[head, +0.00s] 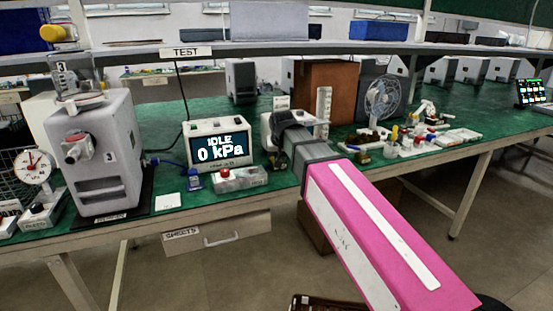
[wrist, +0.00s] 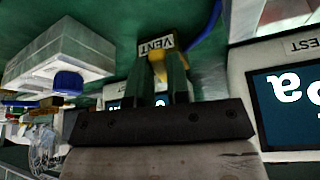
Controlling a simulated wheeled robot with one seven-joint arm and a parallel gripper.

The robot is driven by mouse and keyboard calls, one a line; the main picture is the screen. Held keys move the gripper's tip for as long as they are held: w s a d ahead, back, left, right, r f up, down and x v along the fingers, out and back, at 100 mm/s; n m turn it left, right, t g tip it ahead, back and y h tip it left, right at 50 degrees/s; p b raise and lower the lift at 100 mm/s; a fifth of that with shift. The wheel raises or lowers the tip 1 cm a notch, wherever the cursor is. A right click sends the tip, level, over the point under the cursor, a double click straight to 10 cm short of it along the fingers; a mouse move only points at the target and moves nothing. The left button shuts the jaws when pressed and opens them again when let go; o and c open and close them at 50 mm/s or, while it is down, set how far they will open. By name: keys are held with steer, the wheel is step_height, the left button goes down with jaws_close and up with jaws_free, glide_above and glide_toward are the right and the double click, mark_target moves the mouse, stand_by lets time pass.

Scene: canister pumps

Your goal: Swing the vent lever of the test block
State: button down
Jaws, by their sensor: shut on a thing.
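In the wrist view, my gripper (wrist: 160,72) has its two dark fingers close on either side of the yellow vent lever (wrist: 157,67), shut on it. A white VENT label (wrist: 156,46) sits just beyond the fingertips. The display also shows at the right edge of the wrist view (wrist: 290,105). The lever is hidden behind my gripper in the head view, and I cannot make out the test block's full body.
A grey canister pump (head: 95,150) stands left. A fan (head: 385,98) and small parts lie right.

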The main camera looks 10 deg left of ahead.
steer(key=d+n, duration=0.1)
steer(key=w+d+n+y, duration=0.1)
steer(key=n, duration=0.1)
steer(key=shift+n+g, duration=0.3)
steer(key=shift+w+d+n+g+y, duration=0.15)
steer(key=shift+w+d+n+y, duration=0.1)
steer(key=shift+n, duration=0.4)
steer(key=shift+w+d+n+g+y, duration=0.1)
steer(key=shift+w+d+n+y, duration=0.15)
steer(key=shift+n, duration=0.45)
steer(key=shift+w+d+n+g+y, duration=0.2)
steer(key=shift+n+y, duration=0.1)
steer(key=shift+n, duration=0.35)
steer(key=c, duration=1.1)
jaws_free()
